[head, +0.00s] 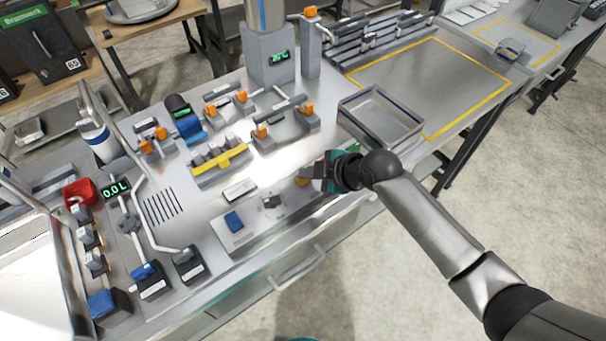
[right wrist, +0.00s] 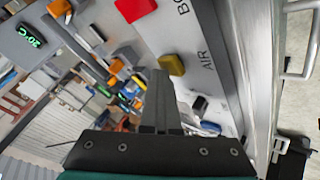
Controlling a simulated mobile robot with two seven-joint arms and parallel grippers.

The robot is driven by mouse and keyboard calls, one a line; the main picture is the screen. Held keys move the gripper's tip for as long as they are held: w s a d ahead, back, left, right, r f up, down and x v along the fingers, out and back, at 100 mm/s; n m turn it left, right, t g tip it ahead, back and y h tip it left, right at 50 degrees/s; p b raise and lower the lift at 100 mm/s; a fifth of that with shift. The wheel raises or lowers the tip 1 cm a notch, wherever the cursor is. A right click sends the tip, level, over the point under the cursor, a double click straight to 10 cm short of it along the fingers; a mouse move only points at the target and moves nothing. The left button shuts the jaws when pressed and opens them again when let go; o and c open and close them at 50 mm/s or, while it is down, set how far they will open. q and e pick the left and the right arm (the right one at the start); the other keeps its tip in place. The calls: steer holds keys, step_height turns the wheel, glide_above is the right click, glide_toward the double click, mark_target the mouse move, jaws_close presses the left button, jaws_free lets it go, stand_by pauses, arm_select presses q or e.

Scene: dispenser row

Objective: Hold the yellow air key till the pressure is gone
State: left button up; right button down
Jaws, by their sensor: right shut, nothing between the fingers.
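The yellow air key (head: 301,181) is a small block on the bench's front panel, partly covered by my right gripper in the head view. It also shows in the right wrist view (right wrist: 172,65), beside the printed word AIR. My right gripper (head: 312,174) is shut and empty. In the right wrist view its closed fingertips (right wrist: 161,74) end right beside the key; I cannot tell whether they touch it. No pressure reading is legible. My left gripper is not in view.
A blue key (head: 233,220) and a dark switch (head: 272,202) sit left of the yellow key. A grey tray (head: 382,132) stands behind my right gripper. One display (head: 116,190) reads 0.0L. Orange-tipped holders (head: 262,131) stand farther back. The yellow-outlined area (head: 430,75) is clear.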

mark_target(308, 180)
steer(key=shift+r+p, duration=0.6)
steer(key=shift+r, duration=0.15)
step_height(308, 180, up, 5)
steer(key=p, duration=0.5)
steer(key=shift+r, duration=0.1)
